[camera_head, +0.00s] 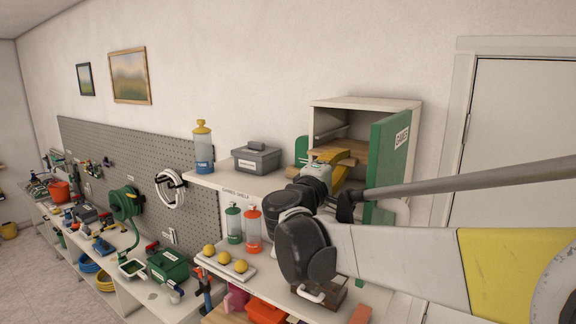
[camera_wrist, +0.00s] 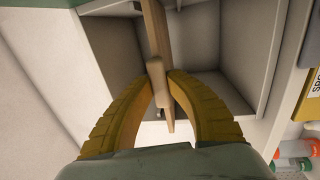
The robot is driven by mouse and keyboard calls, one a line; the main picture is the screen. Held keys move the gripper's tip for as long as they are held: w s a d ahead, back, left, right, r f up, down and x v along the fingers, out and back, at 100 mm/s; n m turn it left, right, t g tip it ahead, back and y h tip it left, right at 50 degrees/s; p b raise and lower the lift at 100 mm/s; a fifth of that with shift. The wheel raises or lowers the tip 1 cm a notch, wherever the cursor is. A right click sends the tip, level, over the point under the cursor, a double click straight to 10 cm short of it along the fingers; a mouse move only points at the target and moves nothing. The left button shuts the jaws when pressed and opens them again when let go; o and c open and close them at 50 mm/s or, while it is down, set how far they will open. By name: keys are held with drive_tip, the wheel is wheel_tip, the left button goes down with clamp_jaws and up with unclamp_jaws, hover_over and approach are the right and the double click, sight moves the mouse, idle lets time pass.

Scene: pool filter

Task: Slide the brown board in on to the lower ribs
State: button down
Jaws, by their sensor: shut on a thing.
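The brown board (camera_head: 356,145) shows at the mouth of the open white cabinet (camera_head: 365,103) in the head view, partly behind my gripper. In the wrist view the board (camera_wrist: 155,28) is seen nearly edge-on, running down the picture between my yellow fingers. My gripper (camera_wrist: 158,82) is shut on the board's near edge; in the head view it (camera_head: 335,157) is in front of the cabinet opening. A pale ledge (camera_head: 333,132) shows inside on the left wall, above the board. The lower ribs cannot be made out clearly, nor whether the board touches them.
A green door (camera_head: 389,150) labelled GAMES stands open at the cabinet's right, close to my arm. A grey box (camera_head: 257,158) and a blue bottle (camera_head: 203,147) stand on the shelf to the left.

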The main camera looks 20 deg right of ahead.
sight(353, 153)
drive_tip(key=shift+f+b+x, duration=0.2)
drive_tip(key=shift+b+x, duration=0.05)
drive_tip(key=shift+x, duration=1.45)
drive_tip(key=shift+f+b+x, duration=0.2)
drive_tip(key=shift+f+x, duration=0.05)
drive_tip(key=shift+x, duration=1.4)
drive_tip(key=shift+w+d+f+b, duration=0.1)
drive_tip(key=shift+d+f+b, duration=0.1)
drive_tip(key=shift+f+b, duration=0.85)
drive_tip(key=shift+f, duration=0.25)
drive_tip(key=c, duration=0.8)
unclamp_jaws()
drive_tip(key=shift+a, duration=0.1)
drive_tip(key=shift+r+v, duration=0.2)
drive_tip(key=shift+v, duration=1.3)
drive_tip(key=shift+r+v, duration=0.2)
drive_tip(key=shift+v, duration=1.3)
drive_tip(key=shift+r+v, duration=0.2)
drive_tip(key=shift+v, duration=1.3)
